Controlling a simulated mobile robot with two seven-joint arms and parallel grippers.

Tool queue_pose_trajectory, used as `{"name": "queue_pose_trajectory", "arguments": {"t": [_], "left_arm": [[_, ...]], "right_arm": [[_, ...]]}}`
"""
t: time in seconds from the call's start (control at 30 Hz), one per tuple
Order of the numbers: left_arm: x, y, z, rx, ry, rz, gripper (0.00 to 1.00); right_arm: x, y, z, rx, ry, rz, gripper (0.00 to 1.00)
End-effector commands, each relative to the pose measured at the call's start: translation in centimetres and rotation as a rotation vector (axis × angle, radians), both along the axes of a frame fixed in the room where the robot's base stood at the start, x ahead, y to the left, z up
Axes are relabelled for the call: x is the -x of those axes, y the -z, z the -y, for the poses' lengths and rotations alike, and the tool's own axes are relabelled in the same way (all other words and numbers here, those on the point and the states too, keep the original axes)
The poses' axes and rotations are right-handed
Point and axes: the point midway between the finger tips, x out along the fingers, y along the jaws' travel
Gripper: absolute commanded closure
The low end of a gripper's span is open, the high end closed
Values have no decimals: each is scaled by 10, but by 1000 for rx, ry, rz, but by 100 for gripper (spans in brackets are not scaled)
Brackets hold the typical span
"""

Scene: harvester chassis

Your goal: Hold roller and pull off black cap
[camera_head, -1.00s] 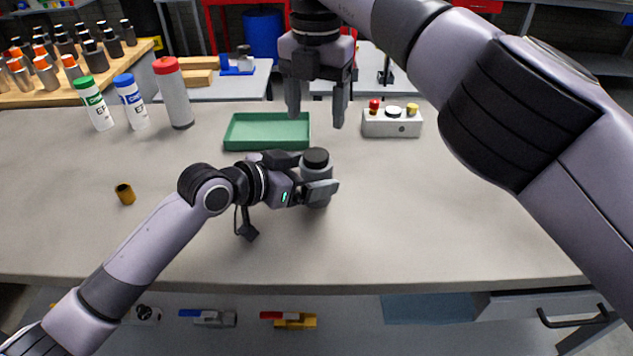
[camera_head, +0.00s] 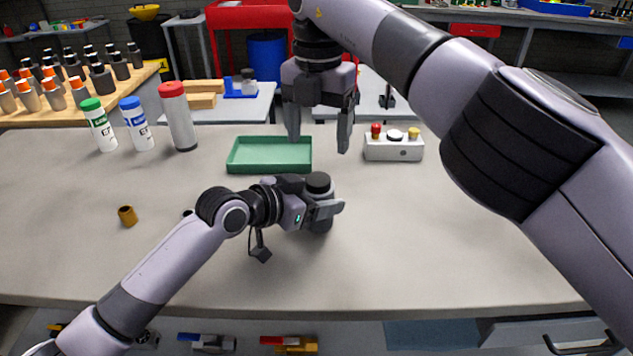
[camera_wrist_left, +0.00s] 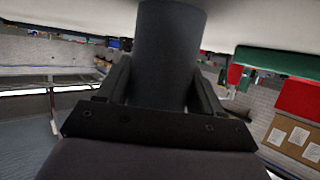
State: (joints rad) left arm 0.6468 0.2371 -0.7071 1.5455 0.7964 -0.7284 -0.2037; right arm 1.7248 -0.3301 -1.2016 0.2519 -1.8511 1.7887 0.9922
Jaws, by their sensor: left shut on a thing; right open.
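The roller (camera_head: 321,225) is a grey cylinder standing upright on the table, with a black cap (camera_head: 318,181) on its top. My left gripper (camera_head: 325,208) is shut on the roller's side, below the cap. In the left wrist view the roller (camera_wrist_left: 168,55) shows as a dark cylinder between the two fingers. My right gripper (camera_head: 318,138) is open and empty, pointing down. In the picture it is above the roller and cap, apart from them, in front of the green tray.
The empty green tray (camera_head: 235,167) lies behind the roller. A grey button box (camera_head: 394,151) stands to its right. A small brown cylinder (camera_head: 127,216) lies front left. The right front table is clear.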

Motion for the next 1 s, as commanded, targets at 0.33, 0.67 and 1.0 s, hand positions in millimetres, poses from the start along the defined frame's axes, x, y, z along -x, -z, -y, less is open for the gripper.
{"name": "queue_pose_trajectory", "arguments": {"t": [0.33,0.67,1.0], "left_arm": [[0,0,0,0,-1,0,88],[0,0,0,0,-1,0,88],[0,0,-1,0,-1,0,88]], "right_arm": [[8,-31,-9,50,270,73,22],[10,-31,-10,65,373,96,22],[6,24,-5,65,371,92,22]]}}
